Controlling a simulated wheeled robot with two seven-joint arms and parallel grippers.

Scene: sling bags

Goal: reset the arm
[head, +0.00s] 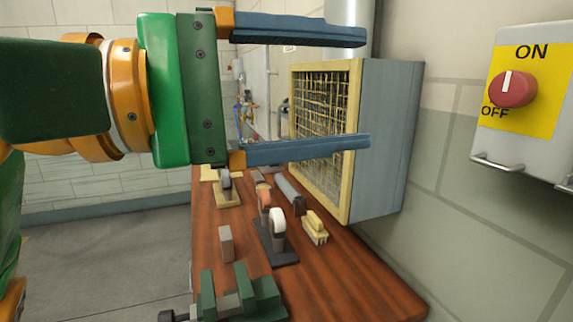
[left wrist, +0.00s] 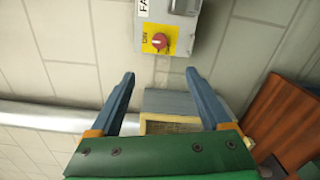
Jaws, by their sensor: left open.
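My left gripper (head: 366,90) reaches in from the left in the head view, with its two blue fingers wide apart and nothing between them. Its fingers point right, in front of a grey box (head: 388,140) with a yellow-framed mesh face and partly cover that face. In the left wrist view the open fingers (left wrist: 160,85) point towards a wall with a grey switch box. The red rotary switch (head: 513,88) on its yellow ON/OFF plate stands right of the fingertips, apart from them. It also shows in the left wrist view (left wrist: 160,41). My right gripper is not in view.
A wooden workbench (head: 345,285) runs below the gripper. On it are a green vise (head: 240,295), a yellow brush (head: 315,228), a dark stand with a white round part (head: 277,225) and other small tools. A pale block wall (head: 460,230) bounds the right side. Grey floor is clear at left.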

